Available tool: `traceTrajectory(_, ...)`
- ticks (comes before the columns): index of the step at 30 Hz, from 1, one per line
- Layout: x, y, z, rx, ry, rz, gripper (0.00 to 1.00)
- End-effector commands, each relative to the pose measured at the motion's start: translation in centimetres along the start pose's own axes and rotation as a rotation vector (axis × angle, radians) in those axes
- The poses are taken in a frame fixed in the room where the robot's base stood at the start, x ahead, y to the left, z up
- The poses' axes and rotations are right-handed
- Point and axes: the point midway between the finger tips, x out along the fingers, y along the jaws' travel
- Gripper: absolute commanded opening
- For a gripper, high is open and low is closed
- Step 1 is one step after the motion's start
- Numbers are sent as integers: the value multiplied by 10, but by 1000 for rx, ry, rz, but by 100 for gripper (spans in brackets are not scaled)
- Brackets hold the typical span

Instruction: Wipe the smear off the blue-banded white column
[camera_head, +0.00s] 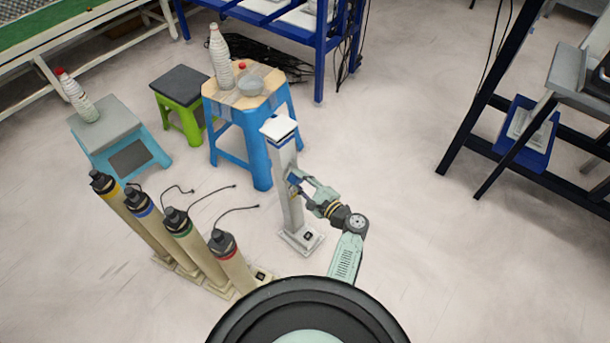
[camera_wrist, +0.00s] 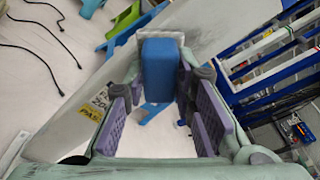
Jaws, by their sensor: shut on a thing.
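The blue-banded column (camera_head: 160,232), off-white with a black top, stands second from left in a row of banded columns in the head view. I cannot make out a smear on it. My gripper (camera_head: 296,180) is well to its right, beside a grey post (camera_head: 287,158) with a white top. In the wrist view my gripper (camera_wrist: 165,88) is shut on a blue block (camera_wrist: 160,68) with a pale frame around its far end. The grey post (camera_wrist: 118,88) with a yellow label runs close behind; I cannot tell whether the block touches it.
Columns banded yellow (camera_head: 130,215), green (camera_head: 203,255) and red (camera_head: 237,272) flank the blue-banded one. Black cables lie behind them. A blue stool (camera_head: 258,150) with a bottle stands behind the post. Open floor lies to the right.

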Motion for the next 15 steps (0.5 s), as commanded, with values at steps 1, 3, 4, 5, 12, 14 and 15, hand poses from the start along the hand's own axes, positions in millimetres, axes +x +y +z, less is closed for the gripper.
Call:
traceTrajectory(1, 0, 3, 5, 1, -1, 2, 0)
traceTrajectory(3, -1, 5, 8, 0, -1, 0, 0)
traceTrajectory(4, -1, 5, 9, 0, -1, -1, 0)
traceTrajectory(5, -1, 6, 9, 0, -1, -1, 0)
traceTrajectory(12, -1, -5, 18, -1, -1, -1, 0)
traceTrajectory(14, -1, -8, 20, 0, -1, -1, 0)
traceTrajectory(15, -1, -8, 21, 0, -1, -1, 0)
